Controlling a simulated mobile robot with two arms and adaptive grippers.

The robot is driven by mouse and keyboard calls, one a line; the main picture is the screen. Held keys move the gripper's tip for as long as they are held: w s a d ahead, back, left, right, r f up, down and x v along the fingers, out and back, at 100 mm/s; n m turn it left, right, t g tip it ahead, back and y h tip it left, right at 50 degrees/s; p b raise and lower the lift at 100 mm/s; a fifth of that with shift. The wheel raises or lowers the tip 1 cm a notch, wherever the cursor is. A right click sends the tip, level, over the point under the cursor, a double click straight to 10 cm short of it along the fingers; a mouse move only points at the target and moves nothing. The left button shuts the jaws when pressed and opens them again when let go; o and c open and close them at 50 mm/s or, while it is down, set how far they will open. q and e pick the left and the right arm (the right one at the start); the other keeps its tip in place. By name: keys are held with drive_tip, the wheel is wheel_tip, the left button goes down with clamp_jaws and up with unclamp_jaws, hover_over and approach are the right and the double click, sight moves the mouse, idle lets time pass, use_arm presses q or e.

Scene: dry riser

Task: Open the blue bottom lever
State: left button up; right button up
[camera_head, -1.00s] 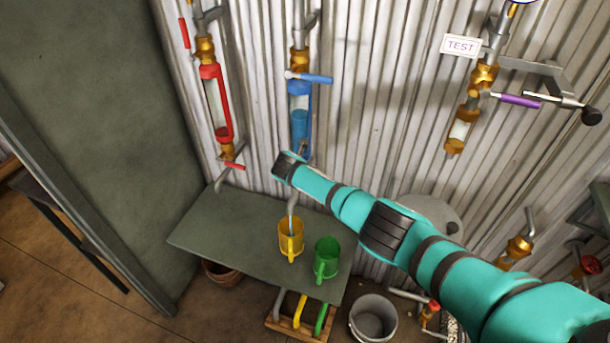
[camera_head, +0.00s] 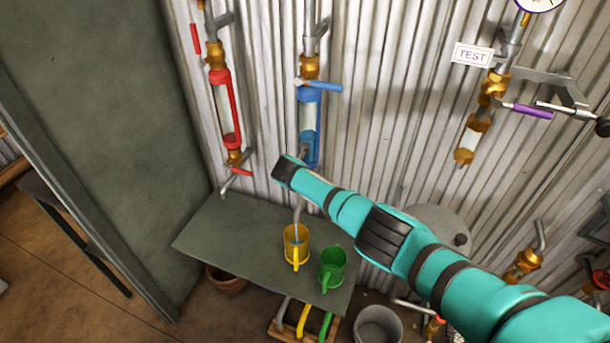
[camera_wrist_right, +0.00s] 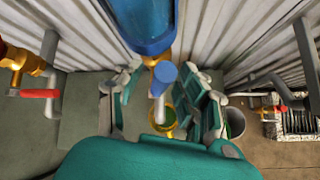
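The blue bottom lever (camera_wrist_right: 163,76) shows in the right wrist view, just under the blue gauge housing (camera_wrist_right: 150,22), its blue end facing the camera. My right gripper (camera_wrist_right: 163,108) is open, with one finger on each side of the lever; I cannot tell whether either touches it. In the head view my right arm ends at the foot of the blue-framed sight glass (camera_head: 307,120), and its wrist hides the bottom lever and gripper. The glass looks clear. The blue top lever (camera_head: 322,86) sticks out to the right. My left gripper is not in view.
A red-framed gauge (camera_head: 222,110) is at left, a purple lever (camera_head: 527,110) at right. A bucket (camera_head: 377,325) is below.

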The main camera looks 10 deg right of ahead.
drive_tip(key=shift+s+d, duration=0.15)
drive_tip(key=shift+d, duration=0.05)
drive_tip(key=v, duration=1.2)
drive_tip(key=shift+a, duration=0.15)
drive_tip(key=shift+f, duration=0.15)
